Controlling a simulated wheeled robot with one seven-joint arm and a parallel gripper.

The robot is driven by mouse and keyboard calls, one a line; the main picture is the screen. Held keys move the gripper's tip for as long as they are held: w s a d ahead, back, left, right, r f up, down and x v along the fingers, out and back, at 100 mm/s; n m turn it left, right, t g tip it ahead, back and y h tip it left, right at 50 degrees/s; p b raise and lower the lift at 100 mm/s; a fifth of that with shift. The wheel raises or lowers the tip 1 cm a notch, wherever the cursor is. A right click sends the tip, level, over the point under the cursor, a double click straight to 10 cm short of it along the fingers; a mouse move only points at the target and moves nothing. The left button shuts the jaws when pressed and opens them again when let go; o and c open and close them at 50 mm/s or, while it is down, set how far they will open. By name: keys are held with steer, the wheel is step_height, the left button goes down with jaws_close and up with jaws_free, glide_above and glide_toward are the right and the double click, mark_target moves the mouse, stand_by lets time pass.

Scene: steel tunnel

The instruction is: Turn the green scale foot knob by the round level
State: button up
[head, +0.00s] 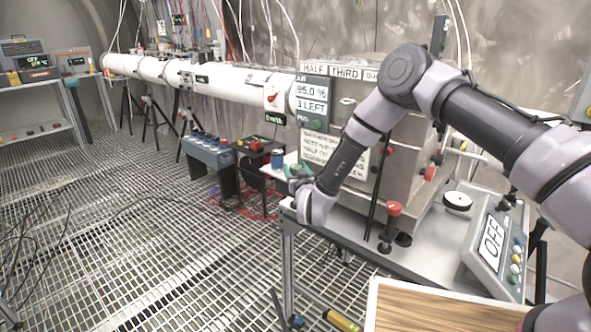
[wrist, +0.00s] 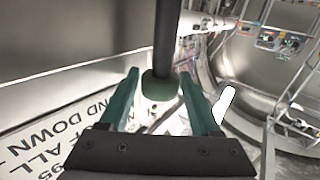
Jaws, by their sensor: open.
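My gripper (head: 299,172) is at the left end of the steel bench, in front of the chamber. In the wrist view my gripper (wrist: 160,74) has its two teal fingers spread apart. A dark green rounded knob (wrist: 161,88) at the end of a dark rod shows between the fingers. A gap shows beside it, and I cannot tell whether either finger touches it. In the head view my gripper and arm hide that spot. A white round disc with a black rim (head: 457,201) lies on the bench at the right; I cannot tell whether it is the round level.
A red-topped black post (head: 393,208) stands on the bench (head: 345,226). A tilted panel reading OFF (head: 490,241) is at the right. The chamber with signs (head: 410,150) rises behind. A wooden top (head: 440,310) is in front. Grating floor (head: 130,230) is open at the left.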

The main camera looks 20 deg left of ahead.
jaws_close()
steer(key=shift+n+g+y, duration=0.4)
steer(key=shift+n+y, duration=0.1)
steer(key=shift+y, duration=0.2)
steer(key=shift+n+g+y, duration=1.4)
steer(key=shift+g+y, duration=0.1)
steer(key=shift+y, duration=0.1)
jaws_free()
steer(key=v, duration=1.1)
